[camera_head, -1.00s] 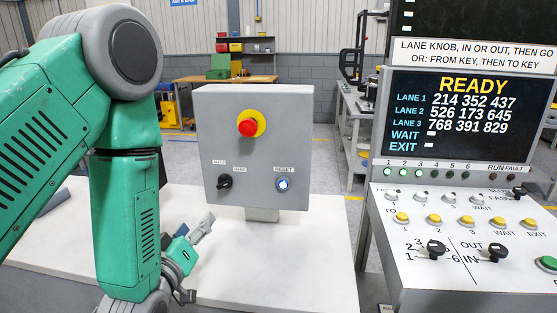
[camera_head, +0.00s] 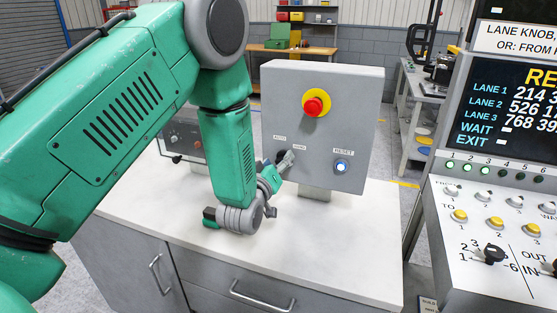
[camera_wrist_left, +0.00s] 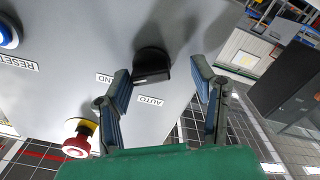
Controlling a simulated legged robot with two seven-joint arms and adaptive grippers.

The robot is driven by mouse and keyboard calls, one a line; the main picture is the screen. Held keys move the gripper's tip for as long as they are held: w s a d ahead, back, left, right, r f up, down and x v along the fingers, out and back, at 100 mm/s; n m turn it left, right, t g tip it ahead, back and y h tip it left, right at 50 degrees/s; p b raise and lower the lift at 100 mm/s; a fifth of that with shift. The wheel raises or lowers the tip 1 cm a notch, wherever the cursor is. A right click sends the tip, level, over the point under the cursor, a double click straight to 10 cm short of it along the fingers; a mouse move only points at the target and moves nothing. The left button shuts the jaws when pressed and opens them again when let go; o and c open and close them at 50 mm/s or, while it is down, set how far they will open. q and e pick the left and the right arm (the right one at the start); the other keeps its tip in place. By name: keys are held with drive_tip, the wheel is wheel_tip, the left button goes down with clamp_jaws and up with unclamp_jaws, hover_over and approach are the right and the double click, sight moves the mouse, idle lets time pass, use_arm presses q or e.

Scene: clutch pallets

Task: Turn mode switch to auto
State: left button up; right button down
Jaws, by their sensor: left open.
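The mode switch is a black knob (camera_wrist_left: 152,65) on a grey control box (camera_head: 345,130). In the left wrist view the AUTO label (camera_wrist_left: 150,101) and the partly covered HAND label lie near it. My left gripper (camera_wrist_left: 160,72) is open there, with one finger on each side of the knob. I cannot tell whether either finger touches it. I cannot read the knob's setting. My right gripper is not in view.
A red emergency button on yellow (camera_head: 315,103) and a lit blue RESET button (camera_head: 341,166) share the box front. The box stands on a white-topped cabinet (camera_head: 340,235). A panel with a READY screen (camera_head: 510,120) stands at right. The counter's front is clear.

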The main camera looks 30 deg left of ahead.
use_arm(q)
drive_tip(key=shift+w+a, duration=0.1)
drive_tip(key=shift+w, duration=0.05)
drive_tip(key=shift+d, duration=0.35)
drive_tip(key=shift+d+r, duration=0.1)
drive_tip(key=shift+d, duration=0.1)
drive_tip(key=c, duration=0.4)
drive_tip(key=shift+d, duration=0.1)
drive_tip(key=c, duration=0.7)
drive_tip(key=shift+c, duration=0.2)
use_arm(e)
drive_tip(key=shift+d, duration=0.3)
